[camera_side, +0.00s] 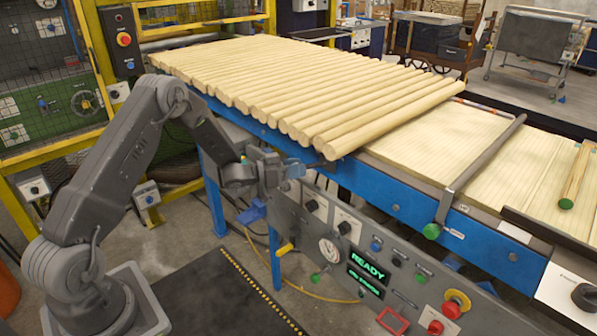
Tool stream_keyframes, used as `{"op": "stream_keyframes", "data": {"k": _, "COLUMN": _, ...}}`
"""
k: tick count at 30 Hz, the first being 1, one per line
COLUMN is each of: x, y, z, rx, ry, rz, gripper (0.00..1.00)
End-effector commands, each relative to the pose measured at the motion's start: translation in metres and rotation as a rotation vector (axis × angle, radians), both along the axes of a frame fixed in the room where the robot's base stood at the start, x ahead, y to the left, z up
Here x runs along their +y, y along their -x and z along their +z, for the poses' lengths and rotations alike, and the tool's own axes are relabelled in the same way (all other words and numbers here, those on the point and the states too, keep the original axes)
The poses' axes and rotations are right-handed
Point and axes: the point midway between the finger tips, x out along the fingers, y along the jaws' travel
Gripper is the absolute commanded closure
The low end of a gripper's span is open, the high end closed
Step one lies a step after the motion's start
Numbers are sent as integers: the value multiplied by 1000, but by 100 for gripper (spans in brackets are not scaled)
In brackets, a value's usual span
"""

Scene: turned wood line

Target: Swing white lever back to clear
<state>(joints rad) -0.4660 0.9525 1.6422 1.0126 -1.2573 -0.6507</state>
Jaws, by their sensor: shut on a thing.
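My gripper (293,170) is at the upper left of the grey control panel (285,205), in front of the blue conveyor rail. Its jaws are shut on the lever, and they hide most of it. A short dark rod (318,165) runs right from the jaws, below the ends of the wooden poles. The lever's white part cannot be made out, nor its exact angle. The display (366,269) on the panel glows green and reads READY on its upper line.
Pale round poles (300,85) lie side by side on the conveyor, their ends close above my gripper. The panel also has a yellow-tipped lever (285,249), a green-tipped lever (318,277), a gauge (329,250) and a red emergency button (455,304). The dark floor mat (215,300) is clear.

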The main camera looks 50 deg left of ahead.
Motion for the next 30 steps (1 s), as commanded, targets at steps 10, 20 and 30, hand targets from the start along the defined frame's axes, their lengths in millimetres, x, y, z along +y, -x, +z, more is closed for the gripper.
{"op": "stream_keyframes", "data": {"k": 10, "x": 10, "y": -5, "z": 1, "rx": -3, "ry": 1, "rz": 10, "gripper": 100}}
{"op": "stream_keyframes", "data": {"k": 20, "x": 11, "y": -6, "z": 2, "rx": -4, "ry": 0, "rz": 13, "gripper": 100}}
{"op": "stream_keyframes", "data": {"k": 30, "x": 10, "y": -6, "z": 1, "rx": -4, "ry": 0, "rz": 9, "gripper": 40}}
